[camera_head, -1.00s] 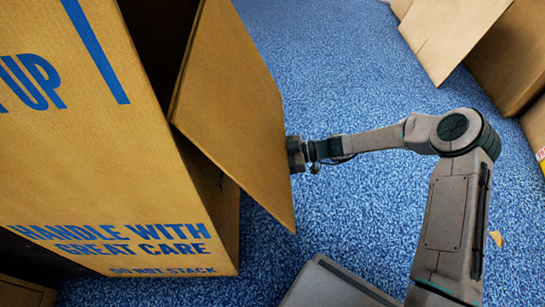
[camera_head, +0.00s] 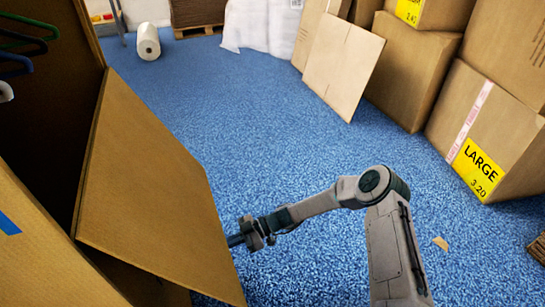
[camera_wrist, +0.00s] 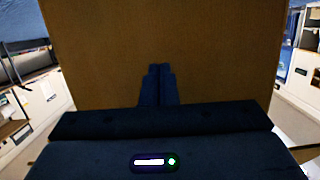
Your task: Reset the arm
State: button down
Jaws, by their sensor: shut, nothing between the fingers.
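My gripper (camera_head: 236,240) is at the end of my arm, low in the middle of the head view, next to the outer face of an open carton flap (camera_head: 150,190). In the wrist view my gripper's two fingers (camera_wrist: 157,85) are together with nothing between them. They point at a broad brown cardboard face (camera_wrist: 160,35) that fills the middle of that view. I cannot tell whether the fingertips touch it.
The tall open carton (camera_head: 40,250) stands at the left with hangers (camera_head: 25,40) inside. Stacked cartons (camera_head: 495,130) stand at the right, and a flat cardboard sheet (camera_head: 343,65) leans at the back. A white roll (camera_head: 148,41) lies far off.

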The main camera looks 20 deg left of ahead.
jog(key=w+d+r+m+t+h+p, duration=0.1)
jog(key=d+r+m+t+h+p, duration=0.2)
jog(key=d+r+p, duration=0.85)
jog(key=w+d+r+m+t+h+p, duration=0.1)
jog(key=d+r+m+h+p, duration=0.3)
jog(key=r, duration=1.4)
jog(key=w+d+r+m+t+h+p, duration=0.15)
jog(key=d+r+m+p, duration=0.25)
jog(key=d+r+p, duration=0.75)
jog(key=s+d+r+m+t+h+p, duration=0.1)
jog(key=s+d+r+m+p, duration=0.3)
jog(key=r, duration=0.7)
jog(key=s+d+r+m+t+h+p, duration=0.1)
jog(key=s+d+r+m+t+p, duration=0.2)
jog(key=r, duration=0.8)
jog(key=s+d+r+m+t+h+p, duration=0.2)
jog(key=s+d+r+m+p, duration=0.3)
jog(key=r, duration=0.7)
jog(key=d+m+p, duration=0.2)
jog(key=d+p, duration=0.1)
jog(key=shift+s+d+t, duration=0.15)
jog(key=shift+s+t, duration=0.2)
jog(key=shift+s, duration=0.05)
